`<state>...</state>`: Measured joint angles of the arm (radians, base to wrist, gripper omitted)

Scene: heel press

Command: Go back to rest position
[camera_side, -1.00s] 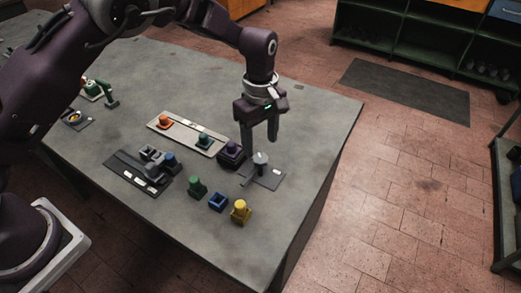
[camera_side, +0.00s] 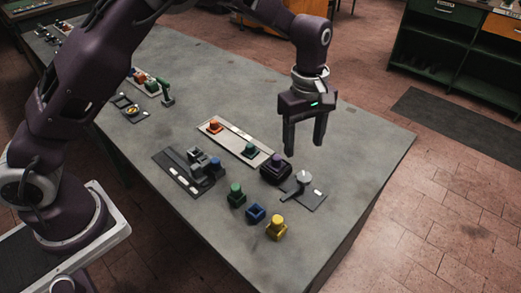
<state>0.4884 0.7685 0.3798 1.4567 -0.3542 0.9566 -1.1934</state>
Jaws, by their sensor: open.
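My gripper (camera_side: 303,147) hangs over the right part of the grey table (camera_side: 345,115), pointing down. Its two fingers are apart with nothing between them. It is above and behind the dark plate with a grey knob (camera_side: 304,178) and the dark purple block (camera_side: 276,168). It looks clear of both.
A pale strip (camera_side: 229,139) holds an orange piece (camera_side: 214,126) and a green piece (camera_side: 249,150). A dark fixture (camera_side: 180,170) stands at left. Green (camera_side: 236,196), blue (camera_side: 255,212) and yellow (camera_side: 276,227) pieces stand in front. The table's right end is bare.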

